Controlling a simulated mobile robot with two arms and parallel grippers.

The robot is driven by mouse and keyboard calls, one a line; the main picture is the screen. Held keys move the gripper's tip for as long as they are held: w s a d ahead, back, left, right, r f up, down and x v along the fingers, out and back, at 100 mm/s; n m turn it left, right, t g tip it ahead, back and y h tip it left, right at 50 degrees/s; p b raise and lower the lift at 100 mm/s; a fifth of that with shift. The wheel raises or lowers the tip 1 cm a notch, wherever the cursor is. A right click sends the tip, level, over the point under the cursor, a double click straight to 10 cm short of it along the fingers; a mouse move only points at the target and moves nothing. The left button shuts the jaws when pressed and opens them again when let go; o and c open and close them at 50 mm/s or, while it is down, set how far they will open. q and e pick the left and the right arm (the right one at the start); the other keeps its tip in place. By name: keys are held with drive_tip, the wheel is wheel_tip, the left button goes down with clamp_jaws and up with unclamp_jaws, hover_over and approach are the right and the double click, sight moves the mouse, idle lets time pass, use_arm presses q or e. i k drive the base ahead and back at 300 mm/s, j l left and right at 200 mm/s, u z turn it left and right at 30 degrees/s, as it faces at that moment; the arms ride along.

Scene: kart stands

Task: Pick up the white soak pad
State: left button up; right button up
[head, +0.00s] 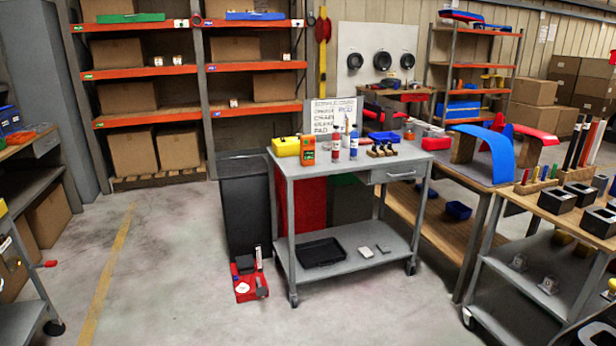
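I cannot single out the white soak pad for certain. Two small pale flat pieces lie on the lower shelf of the grey cart (345,238): a whitish one (366,252) and a greyer one (383,248), right of a black tray (321,252). A small white round piece (242,288) lies in a red tray (250,296) on the floor at the cart's left. A white board with handwriting (322,112) stands at the back of the cart top; a word like PAD is on it. Neither gripper is in view.
The cart top holds a red bottle (336,146), a blue bottle (353,143), a yellow case (285,147) and a blue bin (384,137). A dark bin (243,205) stands left of the cart. Benches crowd the right. The floor (170,270) at left front is clear.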

sight(364, 252)
drive_tip(key=i+z, duration=0.1)
drive_tip(key=i, duration=0.4)
drive_tip(key=i+j, duration=0.15)
drive_tip(key=i, duration=0.35)
drive_tip(key=i+j+z, duration=0.15)
drive_tip(key=i, duration=0.4)
drive_tip(key=i+l+z, duration=0.15)
drive_tip(key=i+z, duration=0.5)
drive_tip(key=i, duration=0.25)
drive_tip(key=i+j+z, duration=0.1)
drive_tip(key=i+z, duration=0.25)
drive_tip(key=i, duration=0.15)
